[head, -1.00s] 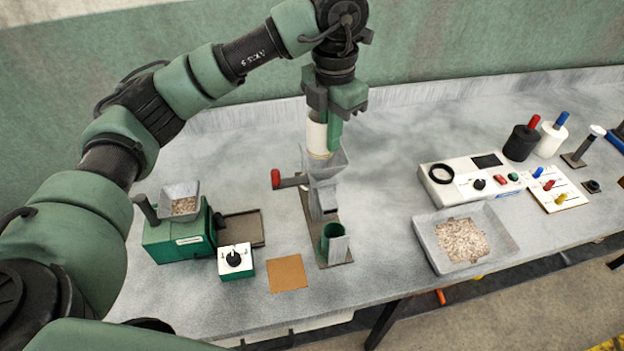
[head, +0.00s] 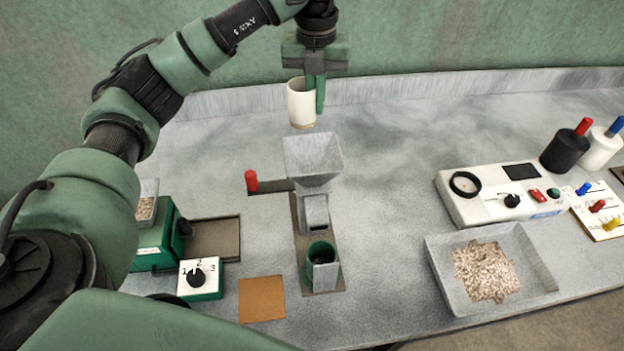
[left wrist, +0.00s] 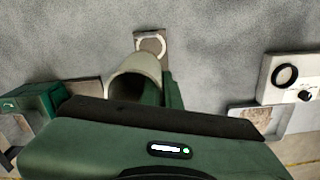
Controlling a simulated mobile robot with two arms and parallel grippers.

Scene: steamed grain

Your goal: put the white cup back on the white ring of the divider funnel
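My left gripper (head: 316,92) is shut on the white cup (head: 301,105), which hangs upright in the air. In the head view the cup shows above and behind the grey divider funnel (head: 313,158), with a gap between them. The left wrist view shows the cup (left wrist: 136,76) between the gripper body and the bench, its opening toward the camera. Beyond it, a white ring (left wrist: 150,36) lies on a brown plate, empty and apart from the cup. I cannot make out this ring in the head view. My right gripper is not in view.
A red-knobbed lever (head: 251,181) sticks out left of the funnel. A green cup (head: 321,252) stands below the funnel's spout. A grain tray (head: 436,272) and a control box (head: 480,208) stand at the right, a green machine (head: 160,245) at the left. The bench behind is clear.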

